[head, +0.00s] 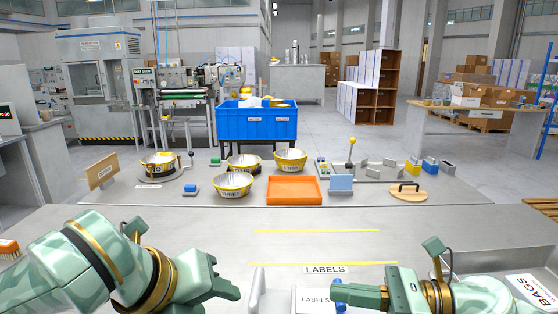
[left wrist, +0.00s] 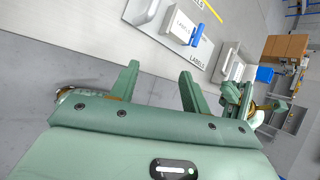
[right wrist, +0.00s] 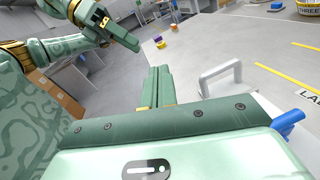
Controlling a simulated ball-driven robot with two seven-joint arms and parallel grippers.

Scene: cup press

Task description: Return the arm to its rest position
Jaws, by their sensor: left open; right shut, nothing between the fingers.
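My left gripper (head: 226,287) is on the left of the near counter in the head view, left of a white handle (head: 257,288). In the left wrist view its fingers (left wrist: 158,84) are spread apart with nothing between them. My right gripper (head: 350,294) points left in the head view, in front of a white box marked LABELS (head: 313,299). In the right wrist view its fingers (right wrist: 160,84) lie together, empty. Whether the right fingertips touch the box or lever, I cannot tell.
An orange tray (head: 293,191), several yellow-banded bowls (head: 233,184), a blue panel (head: 341,184) and a wooden board with a black handle (head: 408,193) stand further back. A blue bin (head: 257,125) is behind them. The counter around the yellow lines is clear.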

